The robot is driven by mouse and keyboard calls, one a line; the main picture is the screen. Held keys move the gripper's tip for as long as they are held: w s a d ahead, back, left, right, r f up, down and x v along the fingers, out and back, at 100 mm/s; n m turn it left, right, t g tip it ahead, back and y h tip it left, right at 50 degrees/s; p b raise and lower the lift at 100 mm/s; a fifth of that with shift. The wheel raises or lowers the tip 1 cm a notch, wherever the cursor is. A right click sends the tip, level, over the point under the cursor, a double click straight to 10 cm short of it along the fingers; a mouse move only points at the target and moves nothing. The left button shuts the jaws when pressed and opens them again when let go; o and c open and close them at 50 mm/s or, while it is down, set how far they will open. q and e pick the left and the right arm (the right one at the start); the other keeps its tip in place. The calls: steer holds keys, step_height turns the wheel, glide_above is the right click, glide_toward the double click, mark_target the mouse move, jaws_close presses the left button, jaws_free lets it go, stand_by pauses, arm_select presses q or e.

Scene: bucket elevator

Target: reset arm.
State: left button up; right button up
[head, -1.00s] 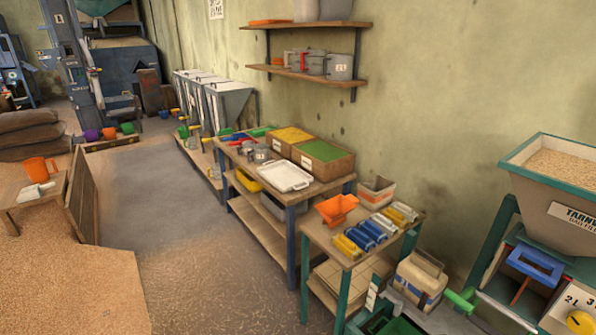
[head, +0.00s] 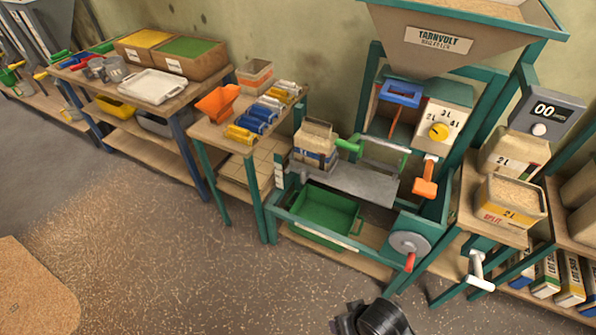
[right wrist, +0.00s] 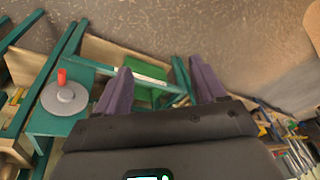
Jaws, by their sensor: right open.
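My right gripper (right wrist: 158,85) shows in the right wrist view with its two purple fingers spread apart and nothing between them. Beyond the fingers lie the floor, the green frame of the filling station and a green tray. In the head view a dark rounded part of my arm (head: 375,318) shows at the bottom edge, in front of the station, and no fingers can be made out there. My left gripper is not in either view.
The filling station has a hopper (head: 450,35), a green tray (head: 325,215), a grey crank wheel (head: 410,243) and an orange handle (head: 425,178). A small table (head: 215,137) with an orange scoop (head: 217,103) stands left of it. Open floor lies at the front left.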

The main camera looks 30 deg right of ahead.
step_height(320, 180, up, 38)
steer(key=n+p, duration=0.5)
steer(key=p, duration=3.1)
steer(key=shift+w+f+n+t, duration=0.15)
steer(key=shift+w+n+t, duration=0.15)
steer(key=shift+w, duration=0.05)
